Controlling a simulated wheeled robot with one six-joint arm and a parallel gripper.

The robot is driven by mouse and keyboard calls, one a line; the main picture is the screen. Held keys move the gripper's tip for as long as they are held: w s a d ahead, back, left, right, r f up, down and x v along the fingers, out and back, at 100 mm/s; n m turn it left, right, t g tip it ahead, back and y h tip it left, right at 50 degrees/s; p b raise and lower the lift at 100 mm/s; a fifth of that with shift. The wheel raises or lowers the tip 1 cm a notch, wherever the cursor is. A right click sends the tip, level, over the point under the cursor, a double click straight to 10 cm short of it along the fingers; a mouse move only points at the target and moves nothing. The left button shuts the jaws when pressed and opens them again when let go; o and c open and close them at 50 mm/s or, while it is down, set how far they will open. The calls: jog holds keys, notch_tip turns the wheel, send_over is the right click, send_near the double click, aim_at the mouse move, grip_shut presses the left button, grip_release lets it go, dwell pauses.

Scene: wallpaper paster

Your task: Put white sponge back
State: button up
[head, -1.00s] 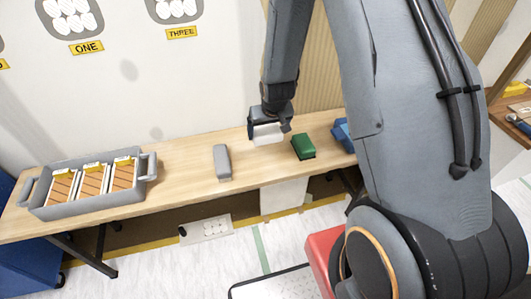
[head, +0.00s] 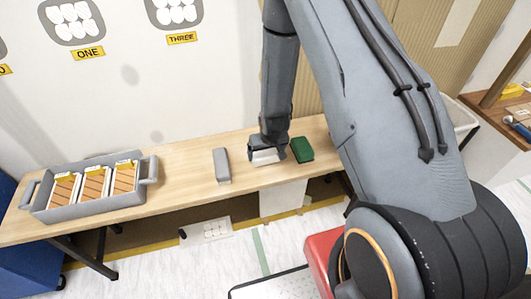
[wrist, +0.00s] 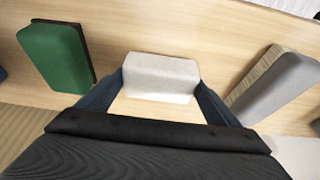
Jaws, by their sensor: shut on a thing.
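The white sponge (wrist: 160,77) is a pale block held between the two blue fingers of my gripper (wrist: 160,90) in the wrist view. In the head view the white sponge (head: 264,157) is at the tip of my gripper (head: 267,148), low at the wooden table top, between the grey block and the green block. I cannot tell whether its underside touches the table. My gripper is shut on it and points down.
A green block (head: 301,149) lies close to the right of the sponge and a grey block (head: 222,165) to its left, with bare table between. A grey crate (head: 95,208) of wrapped items stands at the left on the wooden table (head: 190,180).

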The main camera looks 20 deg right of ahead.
jog(key=o, duration=1)
jog(key=shift+f, duration=0.1)
jog(key=s+r+g+b, duration=0.1)
jog(key=s+r, duration=0.6)
jog(key=r, duration=0.4)
jog(key=s+r+g+b, duration=0.1)
jog(key=s+r, duration=0.5)
jog(key=r, duration=0.5)
jog(key=shift+g, duration=0.9)
jog(key=s+r, duration=0.2)
jog(key=s, duration=0.2)
jog(key=s+r, duration=0.2)
jog(key=s, duration=0.1)
jog(key=s+r, duration=0.2)
jog(key=s, duration=0.2)
jog(key=shift+s+a+r, duration=0.1)
jog(key=shift+s+r, duration=0.1)
jog(key=shift+s, duration=0.1)
